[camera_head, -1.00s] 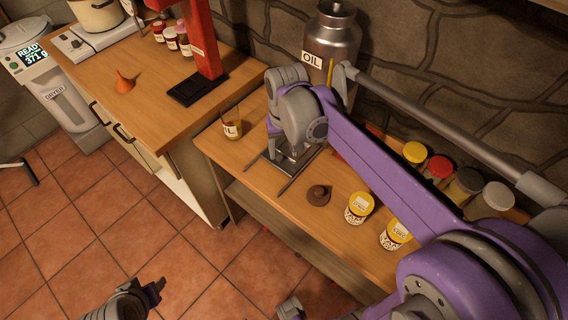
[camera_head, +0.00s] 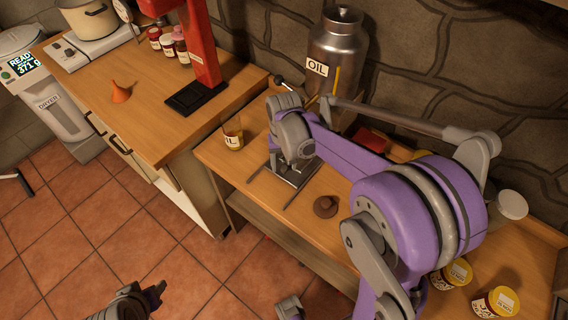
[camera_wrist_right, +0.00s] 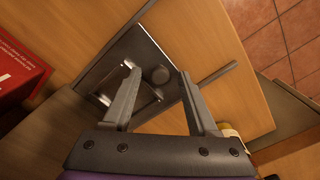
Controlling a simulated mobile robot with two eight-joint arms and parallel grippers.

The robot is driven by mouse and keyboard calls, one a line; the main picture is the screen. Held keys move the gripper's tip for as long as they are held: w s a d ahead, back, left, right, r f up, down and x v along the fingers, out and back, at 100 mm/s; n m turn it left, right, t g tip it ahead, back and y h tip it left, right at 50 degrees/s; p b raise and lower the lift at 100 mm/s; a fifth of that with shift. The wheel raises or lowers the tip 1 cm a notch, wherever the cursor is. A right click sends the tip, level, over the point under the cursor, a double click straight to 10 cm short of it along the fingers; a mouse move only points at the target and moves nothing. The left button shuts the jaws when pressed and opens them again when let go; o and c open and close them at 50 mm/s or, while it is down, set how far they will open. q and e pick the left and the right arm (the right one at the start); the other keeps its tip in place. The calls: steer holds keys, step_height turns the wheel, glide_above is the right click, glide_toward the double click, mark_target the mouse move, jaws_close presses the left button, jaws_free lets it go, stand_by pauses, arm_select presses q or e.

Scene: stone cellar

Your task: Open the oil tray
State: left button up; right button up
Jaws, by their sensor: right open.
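A dark metal plate with two thin rails (camera_head: 297,178) lies on the wooden bench; it is the part I take for the oil tray. It also shows in the right wrist view (camera_wrist_right: 142,50), with a small shiny frame and a round dark spot on it. My right gripper (camera_head: 290,163) is above this plate, pointing down; in the right wrist view (camera_wrist_right: 157,72) its fingers are apart over it, with nothing clearly held. The contact is hidden by the gripper. My left gripper (camera_head: 150,297) hangs low over the floor, away from the bench; its jaws are too unclear to judge.
A metal OIL can (camera_head: 337,50) stands behind the gripper, and an OIL-labelled glass (camera_head: 233,136) stands left of it. A small brown object (camera_head: 325,207) lies right of the plate. Yellow-lidded tubs (camera_head: 452,274) stand farther right. A red press (camera_head: 203,45) stands on the left counter.

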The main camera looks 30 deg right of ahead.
steer(key=shift+f, duration=0.1)
jaws_close()
stand_by(0.3)
stand_by(1.1)
